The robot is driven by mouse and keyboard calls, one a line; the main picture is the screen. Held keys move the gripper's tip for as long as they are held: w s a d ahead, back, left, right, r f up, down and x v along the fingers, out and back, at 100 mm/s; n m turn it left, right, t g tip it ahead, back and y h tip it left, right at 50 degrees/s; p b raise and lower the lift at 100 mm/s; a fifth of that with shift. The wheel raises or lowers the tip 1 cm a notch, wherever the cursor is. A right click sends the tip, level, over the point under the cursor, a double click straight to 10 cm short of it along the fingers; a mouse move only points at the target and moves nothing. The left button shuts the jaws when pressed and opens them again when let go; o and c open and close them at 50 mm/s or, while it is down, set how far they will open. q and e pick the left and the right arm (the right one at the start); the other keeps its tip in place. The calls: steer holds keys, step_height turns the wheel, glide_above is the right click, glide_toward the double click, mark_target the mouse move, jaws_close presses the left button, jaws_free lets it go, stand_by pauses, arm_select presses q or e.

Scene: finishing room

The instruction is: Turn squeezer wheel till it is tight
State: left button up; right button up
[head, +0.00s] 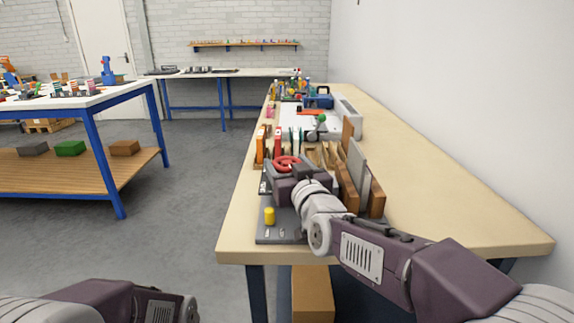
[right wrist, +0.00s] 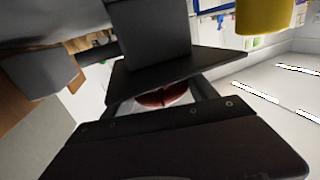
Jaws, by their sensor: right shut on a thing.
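The red squeezer wheel (head: 286,161) is at the near end of the long workbench. My right gripper (head: 287,173) reaches it from the near side and is shut on it, covering its near part. In the right wrist view, part of the wheel (right wrist: 163,97) shows dark red between the dark fingers of my right gripper (right wrist: 165,92). The body of the squeezer below the wheel is mostly hidden by my gripper and arm. My left arm shows at the bottom left of the head view, but its gripper is out of view.
A yellow cylinder (head: 269,216) stands on a dark board (head: 290,233) near the bench's front edge. Wooden and grey upright boards (head: 357,166) stand close to the right of my gripper. Orange and red upright items (head: 261,146) stand behind it. The bench's right side is clear.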

stand_by(0.3)
steer(key=o, duration=1.4)
steer(key=shift+c, duration=0.2)
steer(key=shift+s, duration=0.1)
steer(key=p+v, duration=0.1)
steer(key=v, duration=0.7)
steer(key=shift+s+d+p, duration=0.1)
steer(key=shift+p, duration=0.3)
steer(key=shift+s+d, duration=0.1)
steer(key=shift+s, duration=0.2)
